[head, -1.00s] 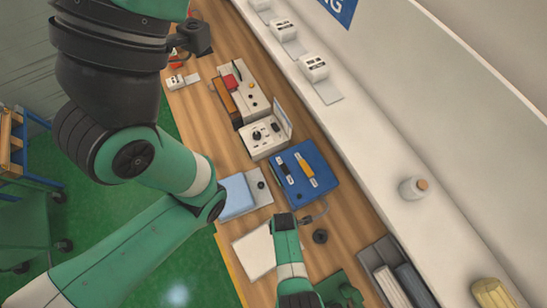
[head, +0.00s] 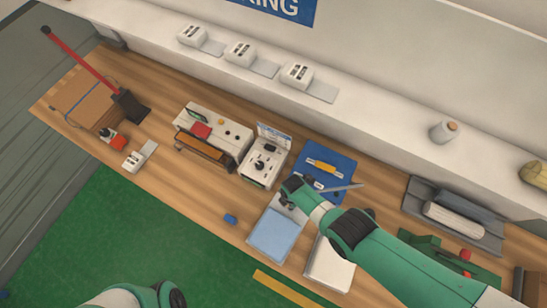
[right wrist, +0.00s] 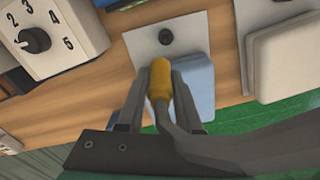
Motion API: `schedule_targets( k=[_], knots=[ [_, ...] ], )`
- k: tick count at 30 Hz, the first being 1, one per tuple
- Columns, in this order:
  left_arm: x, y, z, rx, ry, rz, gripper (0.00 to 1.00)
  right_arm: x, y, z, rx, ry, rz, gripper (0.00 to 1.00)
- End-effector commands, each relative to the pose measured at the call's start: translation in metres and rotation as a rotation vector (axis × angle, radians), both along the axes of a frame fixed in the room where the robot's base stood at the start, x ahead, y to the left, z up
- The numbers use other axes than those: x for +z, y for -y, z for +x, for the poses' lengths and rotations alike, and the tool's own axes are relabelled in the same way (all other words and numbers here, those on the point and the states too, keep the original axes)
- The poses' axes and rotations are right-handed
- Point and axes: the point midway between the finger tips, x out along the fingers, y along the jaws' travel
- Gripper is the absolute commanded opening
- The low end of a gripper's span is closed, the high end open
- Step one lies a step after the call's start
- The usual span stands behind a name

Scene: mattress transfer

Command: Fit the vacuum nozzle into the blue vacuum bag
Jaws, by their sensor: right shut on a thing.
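The blue vacuum bag (head: 272,234) lies flat near the table's front edge: a light blue pad on a pale sheet. In the right wrist view the pad (right wrist: 196,82) is partly hidden behind my fingers, and a round black port (right wrist: 165,37) shows on the sheet. My right gripper (head: 287,198) is over the bag's far end. It is shut on a yellow-ended piece (right wrist: 160,72) with a dark grey tube, which looks like the nozzle. Its tip appears beside the port; whether they touch cannot be told. My left gripper is out of view.
A blue mat (head: 338,158) with a yellow-handled tool (head: 322,167) lies behind the gripper. A white dial box (head: 263,160) stands left of it. A white pad (head: 330,265) lies right of the bag. A small blue piece (head: 230,218) lies left, with bare wood around it.

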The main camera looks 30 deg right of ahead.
Motion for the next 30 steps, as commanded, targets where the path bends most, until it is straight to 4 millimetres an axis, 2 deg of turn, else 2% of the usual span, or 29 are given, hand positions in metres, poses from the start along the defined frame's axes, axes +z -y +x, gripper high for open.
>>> schedule_targets(
  k=[5,17,23,30],
  knots=[
    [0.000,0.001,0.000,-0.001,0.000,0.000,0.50,-0.002,0.017,-0.001,-0.046,-0.005,0.000,0.00],
    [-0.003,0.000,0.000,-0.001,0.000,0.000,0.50,-0.004,0.017,-0.001,-0.048,-0.004,0.000,0.00],
    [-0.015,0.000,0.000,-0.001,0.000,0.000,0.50,-0.016,0.017,-0.001,-0.047,-0.004,0.000,0.00],
    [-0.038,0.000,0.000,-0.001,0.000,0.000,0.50,-0.039,0.017,-0.001,-0.047,-0.004,0.000,0.00]
  ],
)
